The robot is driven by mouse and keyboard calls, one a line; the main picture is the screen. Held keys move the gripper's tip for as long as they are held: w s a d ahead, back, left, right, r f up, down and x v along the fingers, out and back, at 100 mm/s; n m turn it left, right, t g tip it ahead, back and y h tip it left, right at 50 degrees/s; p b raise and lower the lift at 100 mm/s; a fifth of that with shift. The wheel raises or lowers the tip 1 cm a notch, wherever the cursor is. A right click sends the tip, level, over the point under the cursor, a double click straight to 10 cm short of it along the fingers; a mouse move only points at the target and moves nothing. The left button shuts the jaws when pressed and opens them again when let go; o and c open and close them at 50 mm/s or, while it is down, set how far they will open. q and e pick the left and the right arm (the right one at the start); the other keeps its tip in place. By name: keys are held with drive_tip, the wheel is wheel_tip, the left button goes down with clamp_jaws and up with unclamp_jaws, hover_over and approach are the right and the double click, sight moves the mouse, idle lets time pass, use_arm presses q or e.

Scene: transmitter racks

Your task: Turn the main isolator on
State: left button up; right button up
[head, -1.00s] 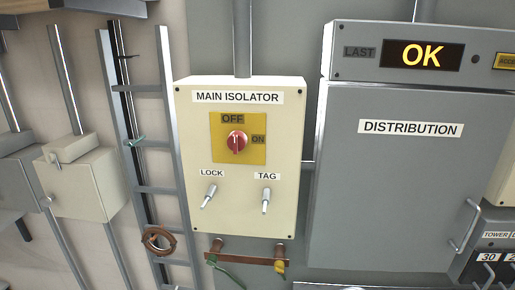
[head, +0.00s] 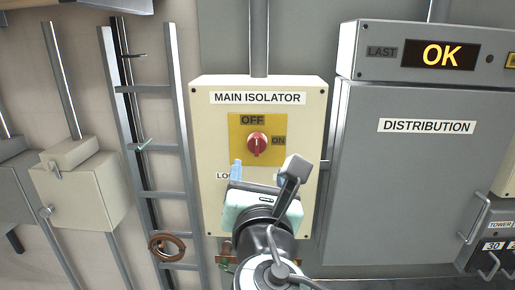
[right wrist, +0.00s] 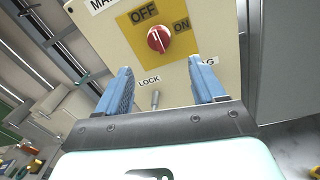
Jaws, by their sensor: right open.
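The main isolator is a cream box (head: 205,130) on the wall. Its red rotary knob (head: 257,144) sits on a yellow plate (head: 237,125) marked OFF at the top and ON at the right. The knob's white mark points up towards OFF. My right gripper (head: 262,172) is in front of the box's lower half, just below the knob, open and empty. It hides the TAG toggle and most of the LOCK label in the head view. In the right wrist view the knob (right wrist: 158,40) shows beyond and between the blue fingers, with the LOCK toggle (right wrist: 155,99) below it.
The grey DISTRIBUTION cabinet (head: 400,190) stands close on the right, under a panel whose display (head: 440,54) reads OK. A cable ladder (head: 151,193) and a smaller cream box (head: 80,195) are on the left. A conduit (head: 259,40) rises from the isolator box.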

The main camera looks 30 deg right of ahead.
sight(257, 150)
drive_tip(key=p+x, duration=0.1)
drive_tip(key=x, duration=1)
drive_tip(key=shift+a+p, duration=0.1)
drive_tip(key=shift+p, duration=0.2)
use_arm(q)
drive_tip(key=shift+w+r, duration=0.8)
drive_tip(key=shift+r, duration=0.25)
use_arm(e)
drive_tip(key=c, duration=1.1)
